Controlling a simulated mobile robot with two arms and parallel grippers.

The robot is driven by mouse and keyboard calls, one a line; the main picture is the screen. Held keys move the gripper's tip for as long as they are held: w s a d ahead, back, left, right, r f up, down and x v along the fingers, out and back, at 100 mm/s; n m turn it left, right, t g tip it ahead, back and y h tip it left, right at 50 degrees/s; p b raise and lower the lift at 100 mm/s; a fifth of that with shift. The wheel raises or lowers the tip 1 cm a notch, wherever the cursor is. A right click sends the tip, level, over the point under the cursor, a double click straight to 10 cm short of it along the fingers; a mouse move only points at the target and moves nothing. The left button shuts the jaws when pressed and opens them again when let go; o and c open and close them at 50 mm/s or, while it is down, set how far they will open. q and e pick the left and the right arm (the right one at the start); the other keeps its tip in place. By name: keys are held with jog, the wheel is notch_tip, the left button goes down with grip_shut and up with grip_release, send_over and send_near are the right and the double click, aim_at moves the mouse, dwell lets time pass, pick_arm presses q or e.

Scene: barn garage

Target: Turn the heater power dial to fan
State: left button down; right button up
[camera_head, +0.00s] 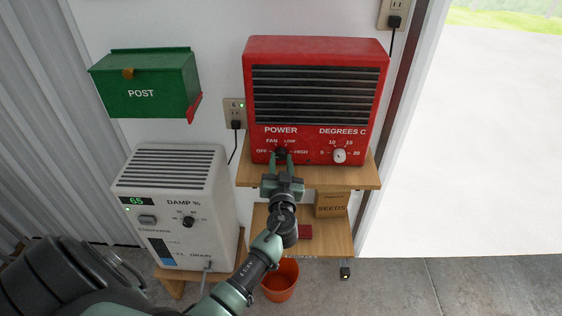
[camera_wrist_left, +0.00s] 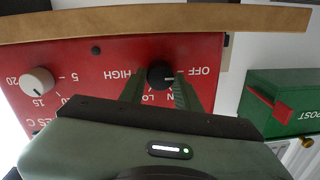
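The red heater (camera_head: 316,95) stands on a wooden shelf. Its black power dial (camera_head: 281,151) is low on the left of its front, with OFF, FAN, LOW and HIGH around it. The dial also shows in the left wrist view (camera_wrist_left: 160,74), which is upside down; a light mark on it lies on the OFF side. My left gripper (camera_head: 282,157) is at the dial, its fingers apart, one on each side. I cannot tell whether they touch the dial. The fingers partly hide the lettering. My right gripper is not in view.
The white temperature dial (camera_head: 339,155) is to the right on the heater. The shelf edge (camera_head: 345,178) runs just below. A white dehumidifier (camera_head: 175,205) stands left, under a green post box (camera_head: 146,85). An orange bucket (camera_head: 281,280) and a seeds box (camera_head: 331,204) are below.

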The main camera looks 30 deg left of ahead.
pick_arm(q)
jog(key=shift+f, duration=0.1)
jog(key=shift+f+m+b, duration=0.15)
jog(key=shift+m+b, duration=0.95)
jog(key=shift+b, duration=0.05)
jog(key=m+b, duration=0.1)
jog(key=m, duration=0.1)
jog(key=shift+m+b, duration=0.3)
jog(key=shift+b, duration=0.05)
jog(key=m+b, duration=0.1)
jog(key=m, duration=0.2)
jog(key=shift+m, duration=0.3)
jog(key=shift+m+t, duration=0.4)
jog(key=shift+m, duration=1.3)
jog(key=shift+b, duration=0.3)
jog(key=c, duration=1)
grip_release()
